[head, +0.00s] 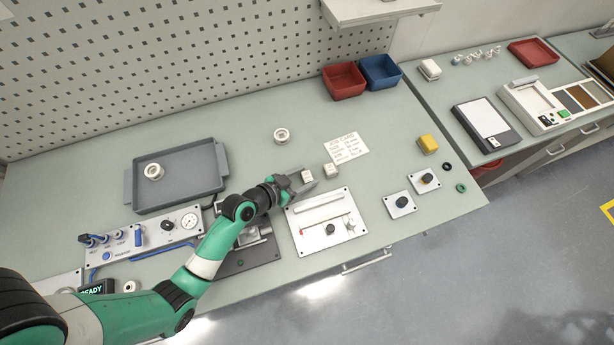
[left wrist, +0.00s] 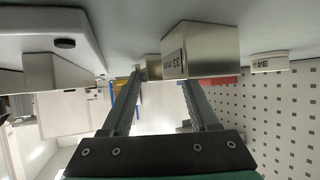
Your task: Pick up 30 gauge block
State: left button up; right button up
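Two small pale gauge blocks stand on the bench in the head view, a nearer block (head: 307,176) and one a little to its right (head: 330,170). My left gripper (head: 301,186) is beside the nearer block, low over the bench. In the left wrist view, a metal block (left wrist: 203,48) with a dark number, hard to read, shows close by the tip of the right-hand finger. A smaller metal block (left wrist: 153,68) shows farther off, between the fingers. My left gripper's fingers (left wrist: 160,84) are apart and hold nothing. My right gripper is out of view.
A white fixture plate (head: 327,225) with a rod and knob lies just in front of the blocks. A paper card (head: 346,147) lies behind them. A grey tray (head: 176,207) stands left, red (head: 343,80) and blue (head: 380,72) bins behind.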

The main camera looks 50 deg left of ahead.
aim_at(304, 179)
pick_arm(q)
grip_shut()
jog(key=shift+r, duration=0.1)
jog(key=shift+r, duration=0.3)
notch_tip(304, 179, up, 2)
jog(key=shift+r+p, duration=0.15)
jog(key=shift+p, duration=0.6)
jog(key=s+d+r+p, duration=0.5)
jog(key=d+r, duration=0.5)
jog(key=d, duration=0.3)
jog(key=shift+s, duration=0.3)
